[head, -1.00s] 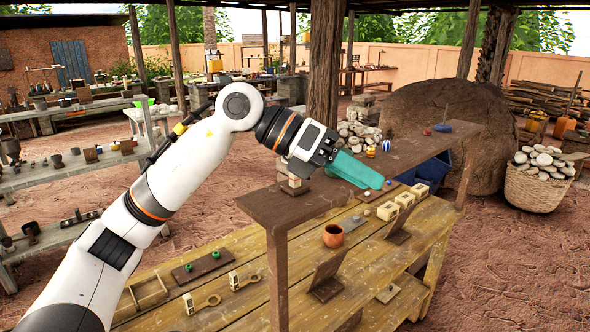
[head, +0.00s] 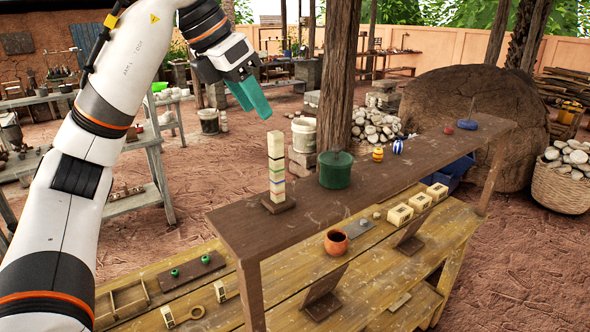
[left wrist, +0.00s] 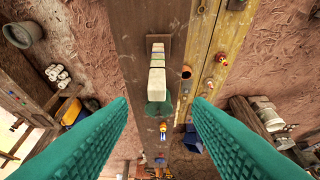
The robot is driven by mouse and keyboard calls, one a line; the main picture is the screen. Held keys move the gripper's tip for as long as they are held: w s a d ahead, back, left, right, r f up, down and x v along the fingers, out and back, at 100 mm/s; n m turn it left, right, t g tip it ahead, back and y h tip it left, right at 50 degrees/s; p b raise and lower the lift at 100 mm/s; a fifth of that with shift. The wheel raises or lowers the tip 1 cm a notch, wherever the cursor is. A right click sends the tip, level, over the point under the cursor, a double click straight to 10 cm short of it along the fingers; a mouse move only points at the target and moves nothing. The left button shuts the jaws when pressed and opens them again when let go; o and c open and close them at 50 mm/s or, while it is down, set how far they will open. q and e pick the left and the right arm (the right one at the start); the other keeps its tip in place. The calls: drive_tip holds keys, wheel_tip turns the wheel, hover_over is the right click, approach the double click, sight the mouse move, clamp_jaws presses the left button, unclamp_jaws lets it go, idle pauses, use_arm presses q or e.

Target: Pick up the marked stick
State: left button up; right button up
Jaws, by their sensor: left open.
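The marked stick (head: 276,165) is a pale upright post with coloured bands. It stands on a small dark base (head: 278,204) at the near left of the raised dark shelf. In the left wrist view the stick (left wrist: 157,72) is seen from above, between and beyond the fingers. My left gripper (head: 256,108) has teal fingers, open and empty, above and slightly left of the stick's top in the head view, apart from it. The left wrist view shows the two fingers spread wide (left wrist: 157,106). My right gripper is not in view.
A dark green lidded pot (head: 335,170) stands on the shelf (head: 330,205) close to the stick. A striped yellow jar (head: 378,154) and a blue-white ball (head: 398,146) are farther along. An orange-brown cup (head: 336,242) and pale blocks (head: 400,214) sit on the lower bench.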

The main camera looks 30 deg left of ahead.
sight(270, 133)
use_arm(q)
drive_tip(key=x, duration=0.5)
drive_tip(key=shift+s+d+f+p, duration=0.15)
drive_tip(key=shift+s+f+p, duration=0.1)
drive_tip(key=shift+f+p, duration=0.1)
drive_tip(key=shift+w+f, duration=0.25)
drive_tip(key=p+x, duration=0.2)
drive_tip(key=x, duration=0.2)
drive_tip(key=shift+w+d+f, duration=0.1)
drive_tip(key=shift+w+f, duration=0.1)
drive_tip(key=shift+f, duration=0.2)
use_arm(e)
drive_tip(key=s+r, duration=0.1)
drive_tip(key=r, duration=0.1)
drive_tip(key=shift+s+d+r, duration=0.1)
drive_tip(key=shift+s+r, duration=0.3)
use_arm(q)
drive_tip(key=shift+d, duration=0.1)
drive_tip(key=shift+c, duration=0.9)
clamp_jaws()
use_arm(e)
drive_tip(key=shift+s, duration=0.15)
